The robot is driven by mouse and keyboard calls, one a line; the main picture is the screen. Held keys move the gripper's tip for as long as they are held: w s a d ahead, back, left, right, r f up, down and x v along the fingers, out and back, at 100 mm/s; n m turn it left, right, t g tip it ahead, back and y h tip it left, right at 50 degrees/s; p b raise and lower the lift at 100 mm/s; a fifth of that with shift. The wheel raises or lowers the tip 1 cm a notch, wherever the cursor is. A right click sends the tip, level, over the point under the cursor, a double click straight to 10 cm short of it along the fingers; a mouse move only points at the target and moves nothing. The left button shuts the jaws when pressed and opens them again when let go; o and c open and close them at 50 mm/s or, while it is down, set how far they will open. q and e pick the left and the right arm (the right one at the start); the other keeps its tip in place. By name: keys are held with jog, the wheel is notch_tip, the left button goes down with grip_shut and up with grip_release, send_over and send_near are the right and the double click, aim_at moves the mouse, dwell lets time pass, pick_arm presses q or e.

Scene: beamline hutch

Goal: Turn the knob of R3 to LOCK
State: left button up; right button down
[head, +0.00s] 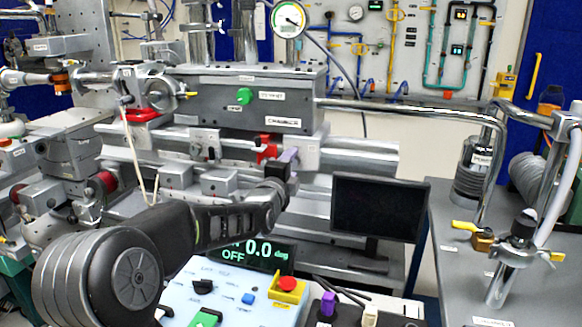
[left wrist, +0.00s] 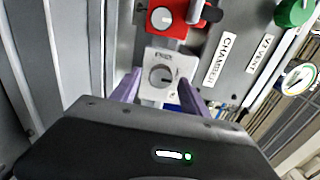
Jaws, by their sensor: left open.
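A round grey knob (left wrist: 161,77) sits on a pale square plate (left wrist: 154,93) in the left wrist view. A dark mark on the knob points roughly right there. The small lettering on the plate is too blurred to read, so I cannot confirm that it is R3. My left gripper (left wrist: 155,92) is open, with its purple fingers at either side of the plate and no visible grip on the knob. In the head view my left gripper (head: 287,160) is at the front of the grey chamber assembly and hides the knob. My right gripper is not in view.
A red plate with another knob (left wrist: 162,18) is close by; red also shows in the head view (head: 267,149). A green knob (head: 244,96) is above on the chamber. A dark monitor (head: 378,207) stands right of my gripper. A control panel with a red button (head: 288,284) is below.

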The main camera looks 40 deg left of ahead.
pick_arm(q)
jog(key=v, duration=0.7)
jog(key=shift+s+d, duration=0.15)
jog(key=shift+s, duration=0.25)
jog(key=shift+r, duration=0.15)
